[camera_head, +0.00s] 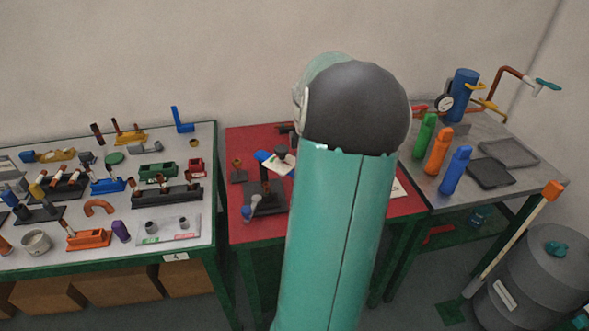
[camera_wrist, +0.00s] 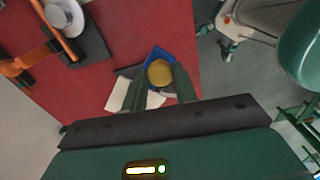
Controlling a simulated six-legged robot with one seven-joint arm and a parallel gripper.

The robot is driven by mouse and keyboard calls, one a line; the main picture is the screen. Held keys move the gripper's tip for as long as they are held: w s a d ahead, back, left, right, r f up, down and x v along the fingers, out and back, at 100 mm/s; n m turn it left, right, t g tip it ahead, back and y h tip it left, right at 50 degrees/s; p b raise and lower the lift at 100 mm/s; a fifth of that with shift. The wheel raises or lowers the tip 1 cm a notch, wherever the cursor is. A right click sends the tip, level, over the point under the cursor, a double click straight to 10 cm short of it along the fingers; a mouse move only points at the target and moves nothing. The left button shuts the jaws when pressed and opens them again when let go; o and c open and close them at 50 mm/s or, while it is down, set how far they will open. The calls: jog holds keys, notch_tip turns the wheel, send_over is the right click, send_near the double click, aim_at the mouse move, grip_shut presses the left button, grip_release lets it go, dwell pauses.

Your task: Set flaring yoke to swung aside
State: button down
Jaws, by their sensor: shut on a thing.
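In the wrist view my gripper (camera_wrist: 159,80) has its two green fingers close on either side of a round tan knob (camera_wrist: 159,72). The knob sits over a blue piece (camera_wrist: 154,53), which I take to be part of the flaring yoke. A dark plate and a white sheet (camera_wrist: 117,94) lie beneath, on the red bench. In the head view the blue piece (camera_head: 262,156) shows left of my arm, by the white sheet (camera_head: 284,166). My arm hides much of the bench there, and the yoke's exact angle cannot be told.
A dark stand (camera_head: 265,197) is on the red bench (camera_head: 245,230) nearby; its copper-coloured rod (camera_wrist: 62,38) shows in the wrist view. The crowded left table (camera_head: 105,240) is close. The right table (camera_head: 482,140) holds green, orange and blue bottles. A grey drum (camera_head: 545,285) stands at lower right.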

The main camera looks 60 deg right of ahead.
jog(key=w+d+n, duration=0.1)
jog(key=d+n, duration=0.4)
jog(key=d, duration=0.3)
jog(key=shift+d+n, duration=0.15)
jog(key=shift+n, duration=0.25)
jog(key=shift+w+r, duration=0.1)
jog(key=c, duration=1.1)
grip_release()
jog(key=shift+d, duration=0.1)
notch_tip(320, 180, up, 14)
